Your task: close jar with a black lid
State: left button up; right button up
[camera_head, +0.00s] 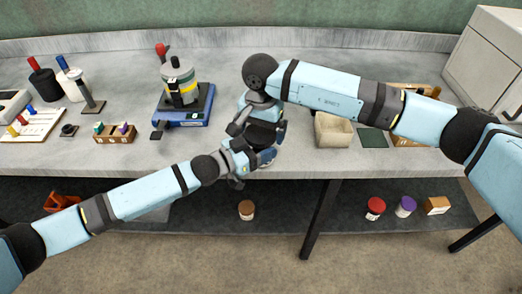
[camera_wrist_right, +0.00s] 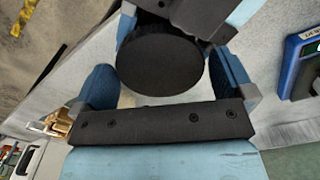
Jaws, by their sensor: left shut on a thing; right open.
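The black lid (camera_wrist_right: 160,60) shows as a round black disc in the right wrist view, seen from above. My right gripper (camera_head: 264,122) is open, with one blue finger on each side of the lid. It hangs over the table's front edge in the head view. My left gripper (camera_head: 262,157) comes in low from the left, just under the right one, and is shut on the jar. The jar's body is hidden by the lid and grippers, so I cannot tell how the lid sits on it.
A blue scale (camera_head: 196,118) with a grey-black device (camera_head: 181,84) stands left of the grippers. A wooden rack (camera_head: 116,135) is at the left. Several containers, including a red-lidded one (camera_head: 376,206), sit on the lower shelf.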

jog(key=c, duration=0.8)
jog(key=m, duration=1.6)
